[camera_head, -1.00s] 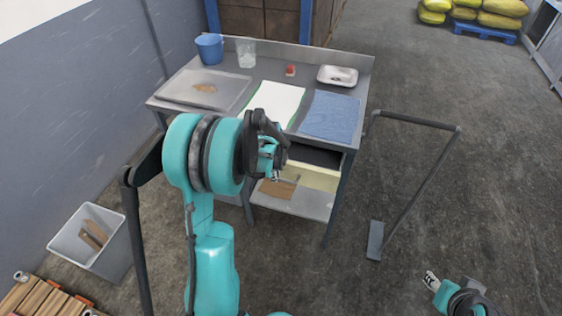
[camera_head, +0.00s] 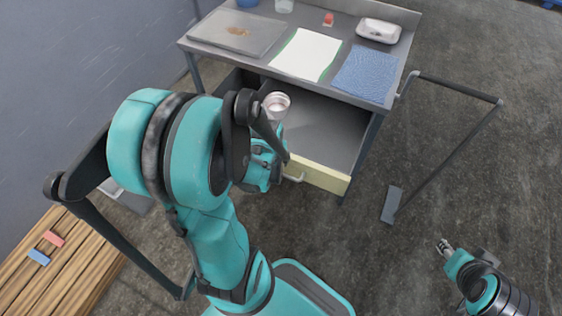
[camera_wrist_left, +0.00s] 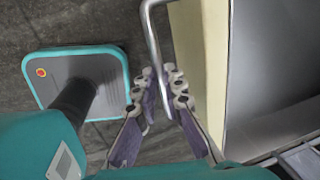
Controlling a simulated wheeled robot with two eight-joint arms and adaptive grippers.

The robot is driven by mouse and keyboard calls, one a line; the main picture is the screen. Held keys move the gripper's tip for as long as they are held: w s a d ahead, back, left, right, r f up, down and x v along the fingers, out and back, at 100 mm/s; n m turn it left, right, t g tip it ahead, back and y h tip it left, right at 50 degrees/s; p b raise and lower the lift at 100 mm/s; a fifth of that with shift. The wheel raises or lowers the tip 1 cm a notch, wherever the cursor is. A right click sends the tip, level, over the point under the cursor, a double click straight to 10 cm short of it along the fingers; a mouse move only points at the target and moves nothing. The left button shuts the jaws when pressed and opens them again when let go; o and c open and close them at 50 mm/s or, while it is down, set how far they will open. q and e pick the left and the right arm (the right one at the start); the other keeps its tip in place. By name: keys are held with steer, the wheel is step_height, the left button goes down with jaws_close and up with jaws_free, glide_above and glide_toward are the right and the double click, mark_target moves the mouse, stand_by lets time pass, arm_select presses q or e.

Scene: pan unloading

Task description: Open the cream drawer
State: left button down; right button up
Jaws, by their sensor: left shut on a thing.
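The cream drawer (camera_head: 319,177) stands pulled well out from under the metal table, and its grey inside is visible from above. Its cream front (camera_wrist_left: 189,62) also shows in the left wrist view, with a metal bar handle (camera_wrist_left: 152,35) on it. My left gripper (camera_wrist_left: 161,82) is shut on this handle, with the bar between its fingers. In the head view my left arm hides the drawer's left part and most of the gripper. My right gripper (camera_head: 442,245) is away at the lower right, holding nothing visible; its finger gap is too small to judge.
A round, light-coloured container (camera_head: 276,104) shows inside the drawer.

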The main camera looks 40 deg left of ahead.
arm_select(q)
steer(key=shift+s, duration=0.1)
steer(key=c, duration=1.6)
jaws_free()
step_height(320, 180, up, 12)
steer(key=s, duration=0.2)
steer(key=shift+s+d, duration=0.15)
steer(key=shift+d, duration=0.15)
steer(key=shift+f, duration=0.15)
